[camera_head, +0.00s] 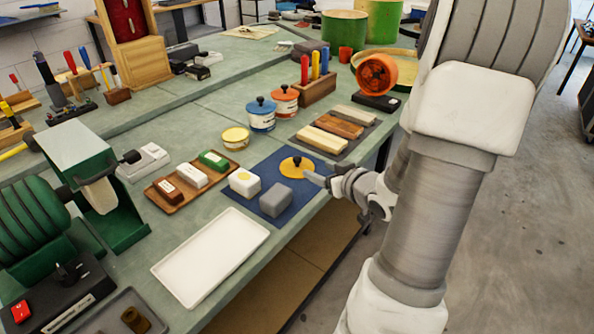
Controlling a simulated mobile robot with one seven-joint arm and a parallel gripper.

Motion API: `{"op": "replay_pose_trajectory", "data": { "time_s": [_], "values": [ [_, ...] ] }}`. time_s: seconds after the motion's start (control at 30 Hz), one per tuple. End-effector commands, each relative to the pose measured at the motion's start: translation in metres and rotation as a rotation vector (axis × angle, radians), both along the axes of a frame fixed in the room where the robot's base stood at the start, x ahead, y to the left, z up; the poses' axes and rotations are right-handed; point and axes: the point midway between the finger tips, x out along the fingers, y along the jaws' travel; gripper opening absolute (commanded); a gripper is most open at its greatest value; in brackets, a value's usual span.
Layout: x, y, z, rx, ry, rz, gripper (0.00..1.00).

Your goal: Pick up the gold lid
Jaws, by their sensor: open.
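The gold lid (291,170) is a round yellow disc with a small dark knob, lying on the blue mat (265,163) near the bench's right edge. My gripper (314,178) reaches in from the right, just above the mat, with its fingertips at the lid's right edge in the picture. It is open and I see nothing held. The fingers are small here, and I cannot tell whether they touch the lid.
A white block (244,183) and a grey block (276,200) stand on the mat's near side. A white tray (212,257) lies nearer. A yellow-rimmed tin (235,139), a blue pot (261,115) and an orange pot (285,102) stand behind. Wooden bars (321,140) lie behind the lid.

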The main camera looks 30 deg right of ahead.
Motion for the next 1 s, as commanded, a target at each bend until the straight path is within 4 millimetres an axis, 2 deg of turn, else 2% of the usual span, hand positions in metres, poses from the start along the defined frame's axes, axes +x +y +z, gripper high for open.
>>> {"op": "replay_pose_trajectory", "data": {
  "time_s": [0.1, 0.23, 0.47, 0.8, 1.0],
  "values": [
    [0.025, 0.0, -0.013, 0.001, -0.001, 0.004, 0.67],
    [0.044, -0.002, -0.02, 0.0, -0.001, 0.001, 0.67],
    [0.059, -0.002, -0.024, -0.001, 0.0, 0.0, 0.67],
    [0.103, 0.003, -0.035, 0.0, 0.001, 0.001, 0.67],
    [0.107, 0.002, -0.035, 0.0, 0.0, -0.001, 0.67]
  ]
}}
